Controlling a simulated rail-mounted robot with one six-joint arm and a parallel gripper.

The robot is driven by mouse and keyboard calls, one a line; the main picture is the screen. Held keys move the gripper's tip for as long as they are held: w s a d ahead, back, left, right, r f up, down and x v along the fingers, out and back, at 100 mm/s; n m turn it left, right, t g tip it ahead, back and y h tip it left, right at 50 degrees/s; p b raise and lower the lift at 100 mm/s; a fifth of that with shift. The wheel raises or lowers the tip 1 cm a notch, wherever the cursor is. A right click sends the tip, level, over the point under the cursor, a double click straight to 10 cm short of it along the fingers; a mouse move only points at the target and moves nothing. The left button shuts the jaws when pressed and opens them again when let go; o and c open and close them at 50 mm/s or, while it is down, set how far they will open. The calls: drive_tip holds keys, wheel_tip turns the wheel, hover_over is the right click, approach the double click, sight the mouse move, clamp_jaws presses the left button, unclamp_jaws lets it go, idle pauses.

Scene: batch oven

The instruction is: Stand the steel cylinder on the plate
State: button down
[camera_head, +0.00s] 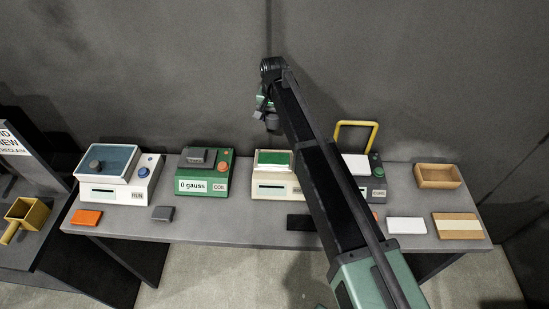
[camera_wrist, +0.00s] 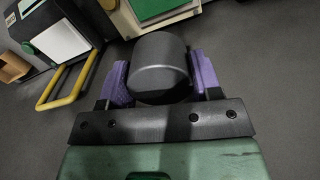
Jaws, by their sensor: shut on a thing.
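My gripper (camera_wrist: 160,78) is shut on a dark grey steel cylinder (camera_wrist: 160,65), with a purple finger pad on each side of it. In the head view the cylinder (camera_head: 272,122) hangs in the air behind and above the bench.
The grey bench (camera_head: 245,222) also holds a blue-topped device (camera_head: 108,160), a green device reading 0 gauss (camera_head: 205,172) and a wooden tray (camera_head: 438,184). Several small flat blocks lie along its front. The yellow handle (camera_head: 356,124) stands up beside my arm.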

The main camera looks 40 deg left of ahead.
sight(274, 158)
wheel_tip(274, 158, down, 18)
drive_tip(key=b, duration=1.5)
drive_tip(key=shift+r, duration=0.55)
drive_tip(key=shift+f, duration=0.25)
drive_tip(key=shift+c, duration=1.5)
unclamp_jaws()
wheel_tip(274, 158, up, 12)
drive_tip(key=p, duration=1.2)
drive_tip(key=shift+r, duration=0.2)
drive_tip(key=shift+d, duration=0.1)
